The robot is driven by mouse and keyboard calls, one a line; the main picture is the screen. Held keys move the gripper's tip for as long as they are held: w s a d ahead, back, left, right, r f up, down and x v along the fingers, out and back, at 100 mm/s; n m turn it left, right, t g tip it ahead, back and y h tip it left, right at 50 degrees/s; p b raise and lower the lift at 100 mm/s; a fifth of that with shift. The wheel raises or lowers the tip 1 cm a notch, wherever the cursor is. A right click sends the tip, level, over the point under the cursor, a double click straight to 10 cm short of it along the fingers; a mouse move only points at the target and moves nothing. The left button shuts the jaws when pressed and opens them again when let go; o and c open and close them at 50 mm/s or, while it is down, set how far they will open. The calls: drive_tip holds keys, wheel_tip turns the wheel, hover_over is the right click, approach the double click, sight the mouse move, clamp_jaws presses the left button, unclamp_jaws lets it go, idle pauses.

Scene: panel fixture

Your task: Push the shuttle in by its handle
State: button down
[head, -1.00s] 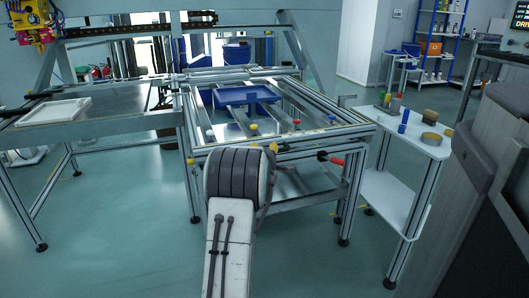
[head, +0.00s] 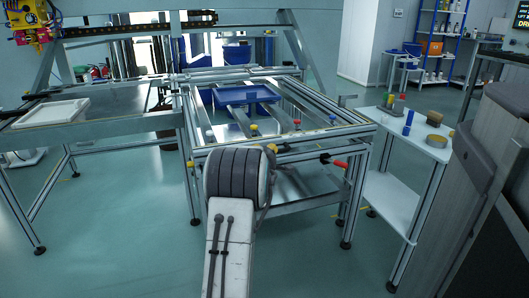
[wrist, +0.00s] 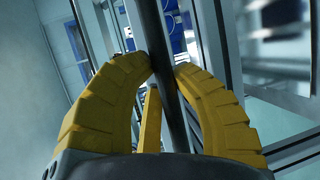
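The panel fixture (head: 205,157) is a metal-profile frame in the middle of the head view, with a blue tray (head: 246,95) inside it. Yellow and red knobs and a red-ended grip (head: 341,163) show along its near side. I cannot tell which part is the shuttle or its handle. In the wrist view, my gripper (wrist: 165,65) has two curved yellow fingers bent toward each other. A dark bar passes between or behind their tips; contact is unclear. A narrow yellow piece stands between the fingers.
A white side table (head: 425,145) with several small cylinders stands at the right of the fixture. A grey cabinet-like block fills the right edge. At the left is a bench with a white tray (head: 50,113). Open floor lies at the lower left.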

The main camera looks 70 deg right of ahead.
drive_tip(key=shift+a, duration=0.1)
drive_tip(key=c, duration=1)
unclamp_jaws()
drive_tip(key=shift+a, duration=0.15)
drive_tip(key=shift+v, duration=5.9)
